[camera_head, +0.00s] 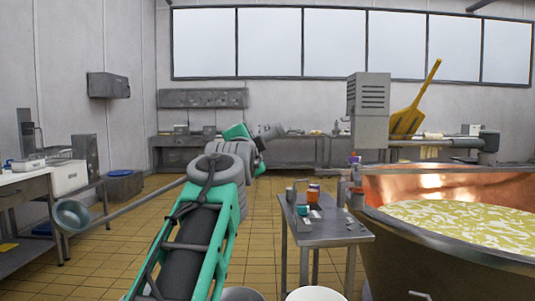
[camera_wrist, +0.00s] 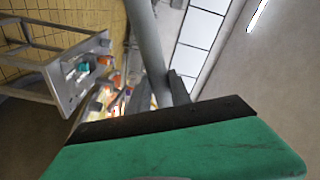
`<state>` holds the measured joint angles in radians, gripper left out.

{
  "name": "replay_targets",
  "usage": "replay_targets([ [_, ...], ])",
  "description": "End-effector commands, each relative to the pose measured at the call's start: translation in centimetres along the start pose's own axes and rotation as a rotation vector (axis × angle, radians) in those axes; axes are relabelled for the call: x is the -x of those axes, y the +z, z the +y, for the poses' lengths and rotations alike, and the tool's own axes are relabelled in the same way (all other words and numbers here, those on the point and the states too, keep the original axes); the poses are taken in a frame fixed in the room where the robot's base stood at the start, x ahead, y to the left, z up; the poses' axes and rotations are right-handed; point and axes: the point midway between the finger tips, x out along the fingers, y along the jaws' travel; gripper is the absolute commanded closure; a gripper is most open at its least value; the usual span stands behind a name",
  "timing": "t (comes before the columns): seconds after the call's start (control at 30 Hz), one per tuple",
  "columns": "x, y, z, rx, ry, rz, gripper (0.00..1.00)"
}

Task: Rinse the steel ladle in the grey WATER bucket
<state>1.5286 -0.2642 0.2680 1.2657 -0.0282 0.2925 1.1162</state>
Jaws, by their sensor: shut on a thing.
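The steel ladle (camera_head: 72,215) is held in the air at the left of the head view, its round bowl at the far left end. Its long handle runs right and passes behind my arm. In the wrist view the grey handle (camera_wrist: 150,45) stands between the dark fingers of my gripper (camera_wrist: 160,92), which is shut on it. In the head view my gripper (camera_head: 270,132) is small and partly hidden by my wrist. Two buckets are cut off at the bottom edge: a greyish one (camera_head: 242,293) and a whiter one (camera_head: 314,293). No WATER label shows.
A small steel table (camera_head: 330,233) with jars and small items stands right of my arm. A large copper vat (camera_head: 450,255) with yellowish curd fills the right. A bench with a sink (camera_head: 68,177) stands left. Tiled floor between is clear.

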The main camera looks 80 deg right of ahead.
Motion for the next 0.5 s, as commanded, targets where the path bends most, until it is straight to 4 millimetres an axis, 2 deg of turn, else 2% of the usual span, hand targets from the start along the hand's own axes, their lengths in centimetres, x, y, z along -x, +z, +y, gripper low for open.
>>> replay_targets([
  [0.03, 0.0, -0.5, -3.0, 0.025, -0.005, -0.002, 1.00],
  [0.5, 0.0, -0.5, -16.4, 0.290, -0.008, -0.004, 1.00],
])
